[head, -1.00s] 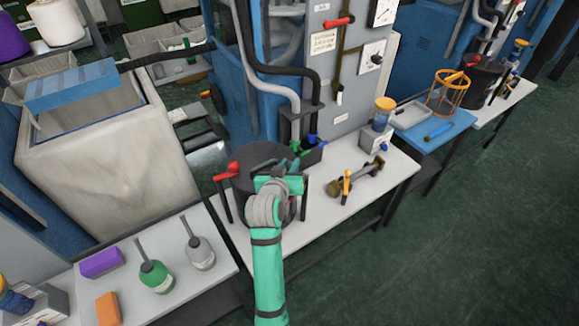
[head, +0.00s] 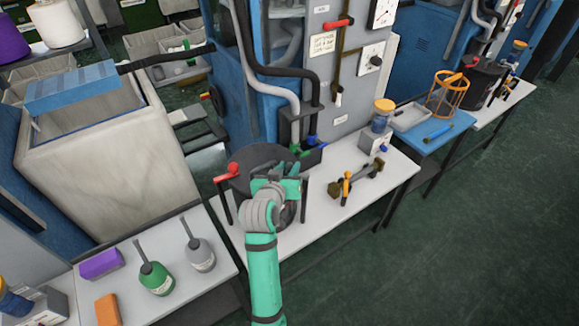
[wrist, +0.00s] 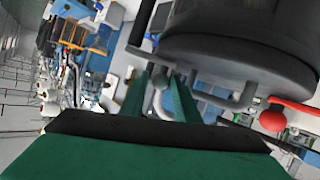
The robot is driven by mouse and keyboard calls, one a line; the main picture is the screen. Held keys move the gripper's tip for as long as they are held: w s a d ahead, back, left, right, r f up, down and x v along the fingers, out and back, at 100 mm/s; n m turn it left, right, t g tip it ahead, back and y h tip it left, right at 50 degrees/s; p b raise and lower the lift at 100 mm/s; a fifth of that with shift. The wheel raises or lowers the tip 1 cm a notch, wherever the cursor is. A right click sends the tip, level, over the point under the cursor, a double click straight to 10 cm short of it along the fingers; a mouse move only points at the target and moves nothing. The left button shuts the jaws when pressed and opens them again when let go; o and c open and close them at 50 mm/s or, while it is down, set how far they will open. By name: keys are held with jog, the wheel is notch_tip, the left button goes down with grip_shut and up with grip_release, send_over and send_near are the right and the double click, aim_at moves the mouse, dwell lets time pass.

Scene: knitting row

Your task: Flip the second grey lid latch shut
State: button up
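A black round pot with a lid (head: 252,158) stands on the white table beside the blue machine. It also fills the upper right of the wrist view (wrist: 235,55). A grey latch (wrist: 160,80) with a rounded knob shows at the pot's side in the wrist view. My gripper (head: 283,187) is at the pot's near side in the head view and hides part of it. In the wrist view its two green fingers (wrist: 160,100) are apart, with the grey knob seen between their tips. I cannot tell whether they touch it. Another grey bar (wrist: 245,95) lies along the pot.
A red-knobbed handle (head: 228,172) sticks out on the pot's left. Hoses and a dark box (head: 300,155) stand close behind. A brass-and-black fitting (head: 357,183) lies right of the pot on the white table (head: 325,215).

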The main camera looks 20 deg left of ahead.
jog(key=v, duration=0.9)
jog(key=shift+s, duration=0.1)
jog(key=s+d+f+y, duration=0.1)
jog(key=s+d+f, duration=1.1)
jog(key=s+f, duration=0.25)
jog(key=s+d+r+m+t+h, duration=0.1)
jog(key=s+d, duration=0.2)
jog(key=s, duration=0.8)
jog(key=s+d+r+m, duration=0.1)
jog(key=s+d, duration=0.3)
jog(key=s, duration=0.7)
jog(key=shift+s+d+m+t+h, duration=0.2)
jog(key=shift+s+m+t+h, duration=0.1)
jog(key=shift+m+t+h, duration=0.15)
jog(key=shift+w, duration=0.1)
